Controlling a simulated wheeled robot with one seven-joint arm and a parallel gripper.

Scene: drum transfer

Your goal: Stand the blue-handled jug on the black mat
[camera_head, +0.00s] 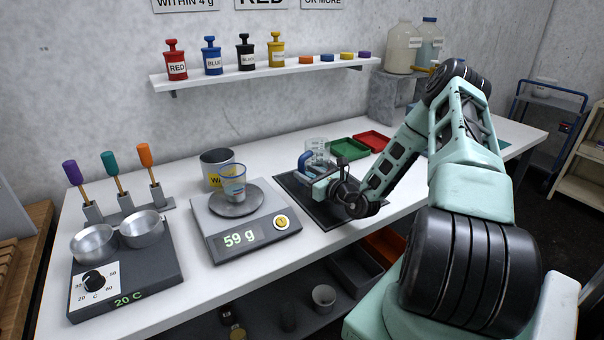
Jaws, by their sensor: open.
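The clear jug (319,147) with a blue handle (302,163) looks upright, at the back part of the black mat (321,217) on the white table. Its lower part and base are partly hidden behind my gripper. My gripper (313,184) is open, low over the mat, right in front of the jug at its handle side. Whether a finger touches the handle cannot be told.
A scale (240,240) reading 59 g holds a cup (233,180) left of the mat, with a metal can (216,160) behind. Green (349,148) and red (373,139) trays lie behind and right. A hot plate (130,275) with metal bowls stands far left.

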